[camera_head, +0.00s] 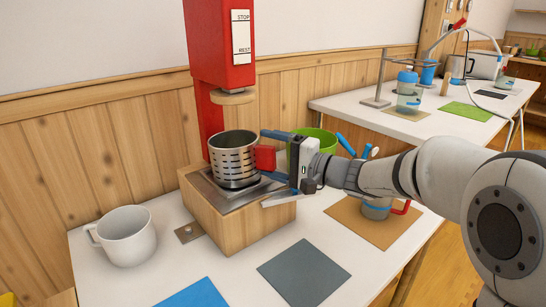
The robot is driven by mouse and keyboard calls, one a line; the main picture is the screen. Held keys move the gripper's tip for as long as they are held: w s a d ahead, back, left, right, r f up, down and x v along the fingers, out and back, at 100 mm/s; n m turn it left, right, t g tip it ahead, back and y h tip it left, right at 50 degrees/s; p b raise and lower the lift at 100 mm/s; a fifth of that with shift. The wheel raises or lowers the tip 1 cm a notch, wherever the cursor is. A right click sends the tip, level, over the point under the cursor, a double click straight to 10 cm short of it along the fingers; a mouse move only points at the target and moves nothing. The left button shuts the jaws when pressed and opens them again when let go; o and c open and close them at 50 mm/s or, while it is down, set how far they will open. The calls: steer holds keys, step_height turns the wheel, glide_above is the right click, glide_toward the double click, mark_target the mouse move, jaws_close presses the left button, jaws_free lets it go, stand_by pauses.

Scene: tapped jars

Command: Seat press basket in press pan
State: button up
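The press basket (234,160) is a slotted metal cup with a red handle (265,158) on its right side. It stands upright over the press pan (215,196), a metal plate on top of a wooden block. Its bottom is low at the pan; I cannot tell whether it is fully seated. My gripper (268,157) comes from the right, its blue fingers spread on the far and near sides of the red handle. The fingers look open, with a gap visible between the far finger and the handle.
A red press column (220,45) with a round wooden presser (232,96) stands above the basket. A white mug (127,237) is left, a green bowl (320,141) behind my gripper, a glass jar (377,207) on a brown mat right. A grey mat (304,272) lies clear in front.

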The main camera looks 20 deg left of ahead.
steer(key=shift+d+f+b, duration=0.15)
steer(key=shift+f+b, duration=0.25)
steer(key=shift+b, duration=0.5)
stand_by(0.4)
stand_by(0.4)
steer(key=shift+d, duration=0.35)
steer(key=shift+a, duration=0.4)
steer(key=shift+d, duration=0.1)
stand_by(0.4)
